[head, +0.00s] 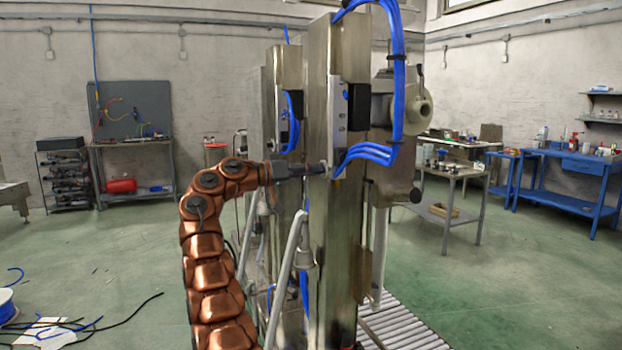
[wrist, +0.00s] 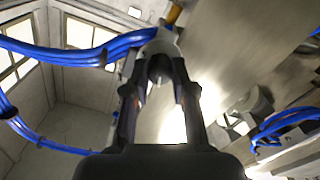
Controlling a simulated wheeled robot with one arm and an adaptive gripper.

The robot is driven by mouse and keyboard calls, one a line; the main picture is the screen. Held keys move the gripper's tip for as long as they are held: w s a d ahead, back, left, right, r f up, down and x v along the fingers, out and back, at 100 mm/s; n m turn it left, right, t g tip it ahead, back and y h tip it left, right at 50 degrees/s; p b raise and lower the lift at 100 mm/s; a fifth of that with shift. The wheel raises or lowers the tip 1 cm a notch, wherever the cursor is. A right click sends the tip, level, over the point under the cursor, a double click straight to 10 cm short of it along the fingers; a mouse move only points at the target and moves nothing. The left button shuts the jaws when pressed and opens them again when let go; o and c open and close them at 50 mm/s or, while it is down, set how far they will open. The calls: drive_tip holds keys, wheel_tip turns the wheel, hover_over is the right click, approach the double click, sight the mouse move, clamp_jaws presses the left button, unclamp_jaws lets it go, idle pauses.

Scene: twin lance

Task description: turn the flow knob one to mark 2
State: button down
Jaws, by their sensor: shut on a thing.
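My gripper (head: 318,169) reaches in from the left at the front steel column, just below where the blue hoses enter its side panel. In the wrist view my gripper (wrist: 159,88) has its two dark fingers on either side of a grey round knob (wrist: 160,46), which I take for flow knob one. The fingers are shut on it. A small pale line shows on the dark part between the fingers. The mark numbers are not readable, so I cannot tell which mark the knob points to. In the head view the knob is too small and covered to make out.
Blue hoses (head: 398,75) loop down the front steel column (head: 335,250) close to my gripper; they also cross the wrist view (wrist: 75,52). A second steel column (head: 285,70) stands behind.

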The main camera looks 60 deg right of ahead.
drive_tip(key=shift+w+n, duration=0.1)
drive_tip(key=shift+n, duration=1)
drive_tip(key=shift+r+n, duration=0.1)
drive_tip(key=shift+n, duration=0.6)
drive_tip(key=shift+n+p, duration=0.6)
drive_tip(key=shift+n, duration=0.9)
drive_tip(key=c, duration=0.9)
unclamp_jaws()
drive_tip(key=shift+c, duration=0.2)
drive_tip(key=v, duration=0.7)
drive_tip(key=shift+a, duration=0.2)
